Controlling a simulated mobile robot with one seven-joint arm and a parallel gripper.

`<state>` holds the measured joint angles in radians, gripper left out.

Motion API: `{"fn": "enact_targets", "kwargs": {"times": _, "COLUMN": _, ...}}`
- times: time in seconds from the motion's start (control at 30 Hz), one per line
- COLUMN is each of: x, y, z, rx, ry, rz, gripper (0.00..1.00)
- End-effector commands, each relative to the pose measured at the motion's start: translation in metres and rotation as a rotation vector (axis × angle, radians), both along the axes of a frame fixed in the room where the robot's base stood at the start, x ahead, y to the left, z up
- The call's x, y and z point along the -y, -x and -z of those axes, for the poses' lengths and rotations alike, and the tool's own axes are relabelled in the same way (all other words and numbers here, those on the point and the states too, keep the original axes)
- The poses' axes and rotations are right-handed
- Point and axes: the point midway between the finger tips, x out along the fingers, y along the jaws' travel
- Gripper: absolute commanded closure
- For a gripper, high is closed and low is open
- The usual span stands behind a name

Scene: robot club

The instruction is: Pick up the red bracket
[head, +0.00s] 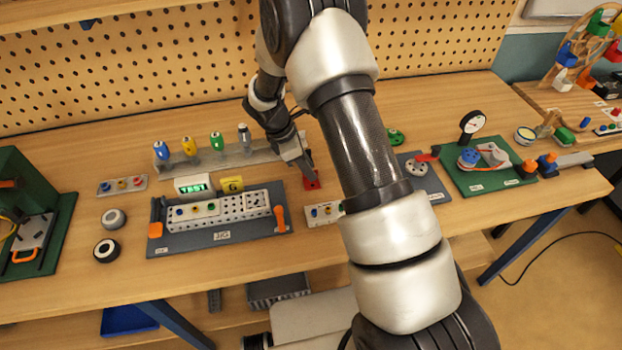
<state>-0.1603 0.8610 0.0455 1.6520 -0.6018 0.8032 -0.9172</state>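The red bracket (312,184) is a small red piece on the wooden bench, just right of the grey jig board and left of my arm. My gripper (306,175) points down directly over it, with the fingertips at or very near the bracket. The gripper and wrist cover part of the bracket. From this view I cannot tell whether the fingers are open around it or shut on it.
The jig board (222,237) with an orange clamp (282,220) lies left of the gripper. A grey rack (222,163) of colored-handled tools stands behind it. A green board (487,180) with a gauge (472,122) is at the right. My arm hides some of the bench.

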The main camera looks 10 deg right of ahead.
Motion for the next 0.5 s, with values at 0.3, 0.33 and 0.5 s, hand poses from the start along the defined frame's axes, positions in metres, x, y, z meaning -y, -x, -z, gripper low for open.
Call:
{"fn": "enact_targets", "kwargs": {"times": 0.3, "x": -0.0004, "y": -0.0002, "z": -0.0004, "rx": 0.000, "ry": 0.000, "rz": 0.000, "gripper": 1.00}}
{"fn": "enact_targets", "kwargs": {"times": 0.33, "x": -0.0005, "y": -0.0001, "z": -0.0003, "rx": 0.000, "ry": 0.000, "rz": 0.000, "gripper": 1.00}}
{"fn": "enact_targets", "kwargs": {"times": 0.5, "x": -0.0005, "y": -0.0002, "z": -0.0006, "rx": 0.000, "ry": 0.000, "rz": 0.000, "gripper": 1.00}}
